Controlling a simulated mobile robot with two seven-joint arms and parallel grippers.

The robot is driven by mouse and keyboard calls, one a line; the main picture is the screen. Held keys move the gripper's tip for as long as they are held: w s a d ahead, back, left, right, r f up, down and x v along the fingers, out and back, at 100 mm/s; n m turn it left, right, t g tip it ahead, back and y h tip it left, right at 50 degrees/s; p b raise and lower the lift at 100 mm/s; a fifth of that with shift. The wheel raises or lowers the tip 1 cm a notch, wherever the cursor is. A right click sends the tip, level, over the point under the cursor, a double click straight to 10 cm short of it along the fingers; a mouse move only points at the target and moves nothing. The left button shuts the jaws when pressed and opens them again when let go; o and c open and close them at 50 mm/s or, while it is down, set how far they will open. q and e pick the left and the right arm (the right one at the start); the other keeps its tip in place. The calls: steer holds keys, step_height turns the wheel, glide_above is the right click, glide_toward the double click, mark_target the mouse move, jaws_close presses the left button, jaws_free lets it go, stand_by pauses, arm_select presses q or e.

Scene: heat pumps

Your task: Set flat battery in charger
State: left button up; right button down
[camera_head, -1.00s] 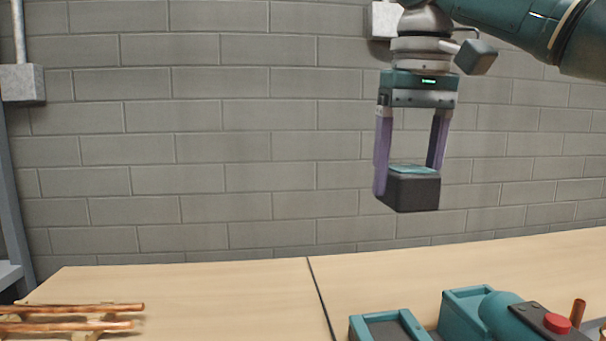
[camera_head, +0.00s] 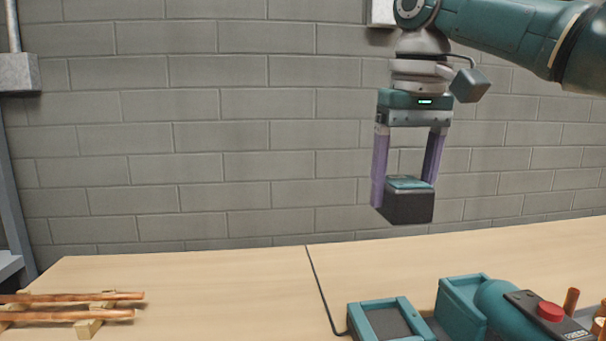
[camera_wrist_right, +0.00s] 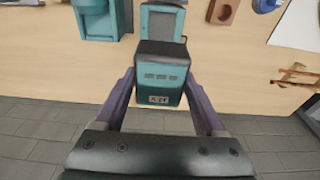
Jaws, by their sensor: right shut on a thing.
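A black battery with a teal top (camera_head: 408,205) hangs between the purple fingers of my right gripper (camera_head: 406,190), which is shut on it in the air above the bench. In the right wrist view the battery (camera_wrist_right: 160,72) shows its teal face with a small label, held between the fingers (camera_wrist_right: 160,95). The charger, a teal tray with a dark recess (camera_head: 387,320), lies on the bench below the battery; in the wrist view it shows just beyond the battery (camera_wrist_right: 163,20). The battery is apart from it. My left gripper is not in view.
A teal machine with a red button (camera_head: 550,312) stands right of the charger. Copper pipes (camera_head: 70,297) rest on wooden supports at the left. A dark cable (camera_head: 322,290) crosses the bench (camera_head: 200,285), which is otherwise clear in the middle.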

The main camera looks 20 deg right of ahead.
steer(key=shift+f, duration=1.65)
steer(key=shift+f+b, duration=1.2)
steer(key=shift+f, duration=4.3)
steer(key=shift+f+b, duration=0.6)
steer(key=shift+f, duration=0.35)
steer(key=shift+s+f+b, duration=0.1)
steer(key=shift+f+b, duration=0.35)
steer(key=shift+f, duration=0.5)
